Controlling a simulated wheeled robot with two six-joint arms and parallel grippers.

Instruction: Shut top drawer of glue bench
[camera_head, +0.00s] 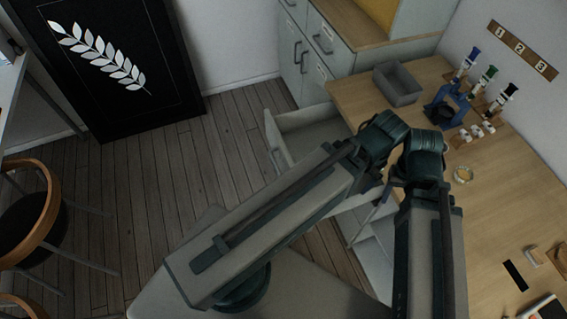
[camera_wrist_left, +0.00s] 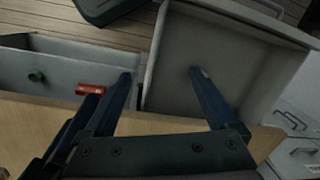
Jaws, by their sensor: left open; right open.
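The glue bench (camera_head: 500,215) has a wooden top and pale grey drawers on its left side. One pulled-out drawer (camera_head: 313,117) shows at the far end, empty where visible. Another pulled-out part (camera_head: 378,255) shows nearer, partly behind my arms. In the left wrist view an empty open drawer (camera_wrist_left: 215,50) is at right, and a second open drawer (camera_wrist_left: 45,58) at left. My left gripper (camera_wrist_left: 160,80) is open, its fingers apart near the empty drawer's side wall; contact is unclear.
A red item (camera_wrist_left: 90,88) and a green knob-like piece (camera_wrist_left: 37,76) are at the left drawer. A chair (camera_head: 35,215) stands left; floor between is clear.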

